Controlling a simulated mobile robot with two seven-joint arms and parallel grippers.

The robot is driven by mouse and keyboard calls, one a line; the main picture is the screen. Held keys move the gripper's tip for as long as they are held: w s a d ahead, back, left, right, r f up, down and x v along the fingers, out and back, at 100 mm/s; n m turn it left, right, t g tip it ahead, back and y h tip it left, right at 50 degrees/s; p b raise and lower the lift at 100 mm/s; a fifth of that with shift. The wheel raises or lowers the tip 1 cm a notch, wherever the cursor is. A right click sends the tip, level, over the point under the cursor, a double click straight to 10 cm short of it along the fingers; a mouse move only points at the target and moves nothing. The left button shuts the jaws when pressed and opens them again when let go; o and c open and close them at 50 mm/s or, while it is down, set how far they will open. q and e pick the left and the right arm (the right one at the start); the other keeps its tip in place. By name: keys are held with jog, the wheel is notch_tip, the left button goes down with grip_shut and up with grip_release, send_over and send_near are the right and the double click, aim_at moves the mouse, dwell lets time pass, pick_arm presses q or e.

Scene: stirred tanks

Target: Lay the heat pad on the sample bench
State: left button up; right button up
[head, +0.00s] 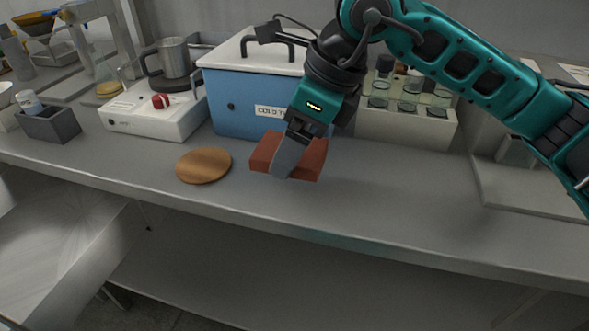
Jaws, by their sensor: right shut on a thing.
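The heat pad appears to be the red-brown block (312,161), in the middle of the head view. My right gripper (288,160) reaches down over it from above and is shut on it, a grey finger crossing its front face. The pad is over the front part of the grey sample bench (400,200), before the blue cold box. I cannot tell whether its underside touches the bench top. My left gripper is not in view.
A round wooden mat (204,165) lies left of the pad. Behind stand a blue cold box (235,100), a white hot plate (150,118) with a metal jug (174,58), and a rack of jars (405,125). The bench front to the right is clear.

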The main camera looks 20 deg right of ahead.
aim_at(294, 184)
jog(key=shift+f+b, duration=0.4)
jog(key=shift+f, duration=1.85)
jog(key=shift+f+b, duration=0.25)
jog(key=shift+b, duration=0.05)
jog(key=o, duration=0.8)
jog(key=shift+r, duration=0.1)
jog(key=shift+o, duration=0.2)
jog(key=shift+r+p, duration=0.2)
jog(key=shift+p, duration=0.1)
jog(key=shift+d+r, duration=0.1)
jog(key=shift+r, duration=0.25)
jog(key=p+v, duration=0.2)
jog(key=v, duration=0.9)
